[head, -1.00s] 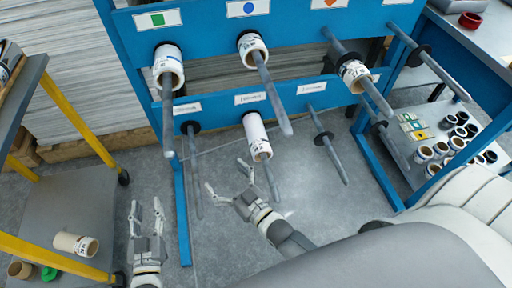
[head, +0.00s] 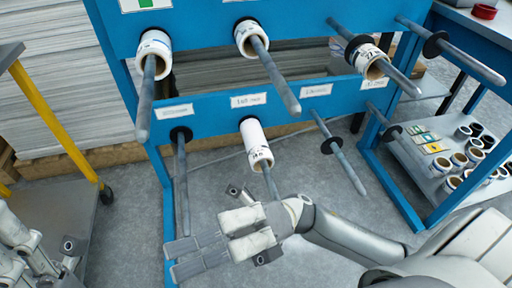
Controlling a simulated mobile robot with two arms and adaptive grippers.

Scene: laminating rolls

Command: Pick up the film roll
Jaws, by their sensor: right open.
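Several white film rolls hang on the grey pegs of a blue rack. One film roll (head: 257,143) is on the lower middle peg, its printed open end tilted down toward me. Others are on the upper left peg (head: 155,50), upper middle peg (head: 248,38) and upper right peg (head: 368,60). My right gripper (head: 174,259) is open and empty, in front of and below the lower middle roll, its fingers pointing left. It is apart from every roll. My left gripper (head: 40,262) is partly seen at the lower left edge; its jaw state is unclear.
The blue rack (head: 215,118) has bare lower left (head: 182,185) and lower right (head: 340,158) pegs. A yellow-framed cart (head: 55,115) stands left. A low shelf with several small rolls (head: 460,160) is at right. Stacked sheets (head: 55,75) lie behind. Grey floor is clear below.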

